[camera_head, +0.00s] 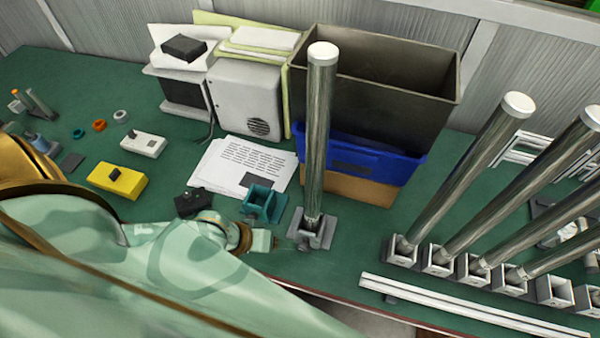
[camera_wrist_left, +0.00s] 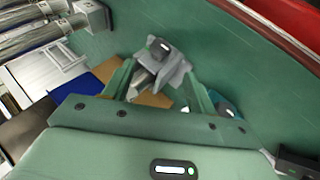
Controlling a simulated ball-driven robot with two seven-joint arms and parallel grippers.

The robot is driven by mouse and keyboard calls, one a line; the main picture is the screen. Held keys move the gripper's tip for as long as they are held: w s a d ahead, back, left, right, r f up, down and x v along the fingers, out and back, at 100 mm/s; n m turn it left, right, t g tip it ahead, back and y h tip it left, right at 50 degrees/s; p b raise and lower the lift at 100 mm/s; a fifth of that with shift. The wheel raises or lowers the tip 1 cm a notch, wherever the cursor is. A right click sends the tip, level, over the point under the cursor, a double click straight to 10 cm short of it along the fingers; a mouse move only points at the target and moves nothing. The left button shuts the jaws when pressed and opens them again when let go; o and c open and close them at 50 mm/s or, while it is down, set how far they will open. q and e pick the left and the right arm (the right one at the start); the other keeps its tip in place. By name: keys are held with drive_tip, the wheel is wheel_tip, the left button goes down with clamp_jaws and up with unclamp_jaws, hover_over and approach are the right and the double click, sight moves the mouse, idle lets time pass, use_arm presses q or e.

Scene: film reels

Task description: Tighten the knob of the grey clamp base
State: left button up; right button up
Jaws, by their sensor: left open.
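The grey clamp base (camera_head: 311,231) stands near the table's front edge in the head view, with an upright steel pole (camera_head: 318,140) in it. In the left wrist view the grey clamp base (camera_wrist_left: 176,72) shows beyond and between my fingers. A small rounded dark-and-pale part (camera_wrist_left: 158,46) on it looks like the knob. My left gripper (camera_head: 268,241) is just left of the base in the head view; its two fingers (camera_wrist_left: 161,88) are spread apart in the wrist view. I see no contact with the knob. My right gripper is not in view.
A teal clamp base (camera_head: 263,204) stands close behind my left gripper. A blue bin (camera_head: 365,160) and a dark bin (camera_head: 385,82) are behind the pole. Several more poles in bases and a white rail (camera_head: 450,304) are to the right.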

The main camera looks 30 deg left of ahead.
sight(300, 246)
use_arm(q)
drive_tip(key=b+x, duration=0.2)
drive_tip(key=x, duration=0.7)
drive_tip(key=shift+a+f+b, duration=0.1)
drive_tip(key=shift+a+b, duration=0.05)
drive_tip(key=shift+b, duration=0.2)
drive_tip(key=shift+w+f, duration=0.15)
drive_tip(key=shift+f, duration=0.15)
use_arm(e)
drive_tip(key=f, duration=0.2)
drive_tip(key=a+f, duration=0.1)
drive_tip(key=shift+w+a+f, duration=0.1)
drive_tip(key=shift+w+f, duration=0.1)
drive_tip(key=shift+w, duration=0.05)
use_arm(q)
drive_tip(key=shift+c, duration=0.4)
drive_tip(key=c, duration=0.9)
drive_tip(key=shift+r, duration=0.1)
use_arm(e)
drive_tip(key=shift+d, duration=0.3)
